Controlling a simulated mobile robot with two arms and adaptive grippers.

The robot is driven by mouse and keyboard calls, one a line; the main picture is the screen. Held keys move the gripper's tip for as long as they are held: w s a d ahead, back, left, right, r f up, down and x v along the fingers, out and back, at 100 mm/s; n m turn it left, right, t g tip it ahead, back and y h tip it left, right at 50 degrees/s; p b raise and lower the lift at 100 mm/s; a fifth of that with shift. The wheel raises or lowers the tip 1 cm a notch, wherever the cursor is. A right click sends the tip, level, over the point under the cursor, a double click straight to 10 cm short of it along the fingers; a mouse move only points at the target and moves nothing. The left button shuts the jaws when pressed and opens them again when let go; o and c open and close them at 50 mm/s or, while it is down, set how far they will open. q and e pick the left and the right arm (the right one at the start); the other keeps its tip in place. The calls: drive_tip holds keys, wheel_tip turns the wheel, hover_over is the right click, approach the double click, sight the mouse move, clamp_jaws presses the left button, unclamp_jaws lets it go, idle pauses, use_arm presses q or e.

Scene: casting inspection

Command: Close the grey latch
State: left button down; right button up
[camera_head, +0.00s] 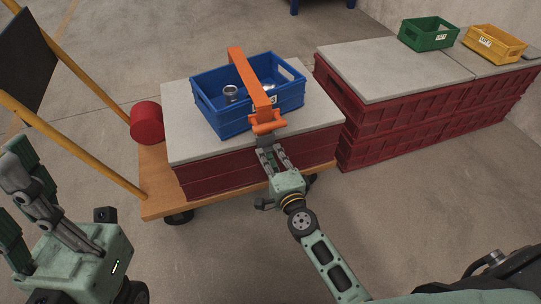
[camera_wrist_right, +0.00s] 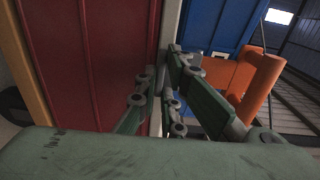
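An orange strap-like bar (camera_head: 249,78) lies across the blue crate (camera_head: 290,98), ending in an orange bracket at the crate's near side. It also shows in the wrist view (camera_wrist_right: 262,88). I cannot clearly make out a separate grey latch; small grey parts under the bracket blend with my fingertips. My right gripper (camera_head: 268,146) is just below the bracket, at the slab's near edge. In the wrist view its fingers (camera_wrist_right: 164,62) look slightly apart, with nothing clearly held. My left gripper (camera_head: 20,195) is open and empty at the left edge, far from the crate.
The blue crate holds metal castings (camera_head: 231,93) and stands on a grey slab (camera_head: 187,120) over red crates (camera_head: 225,172) on a wooden trolley (camera_head: 156,185). A red cylinder (camera_head: 147,122) is at left. Green (camera_head: 428,34) and yellow (camera_head: 494,44) bins stand at right. Floor in front is clear.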

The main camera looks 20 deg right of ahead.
clamp_jaws()
drive_tip(key=b, duration=0.3)
drive_tip(key=shift+w+f+t, duration=0.1)
drive_tip(key=shift+f+t, duration=0.05)
drive_tip(key=shift+t, duration=0.25)
drive_tip(key=o, duration=0.6)
unclamp_jaws()
drive_tip(key=s, duration=1.2)
drive_tip(key=shift+d, duration=0.2)
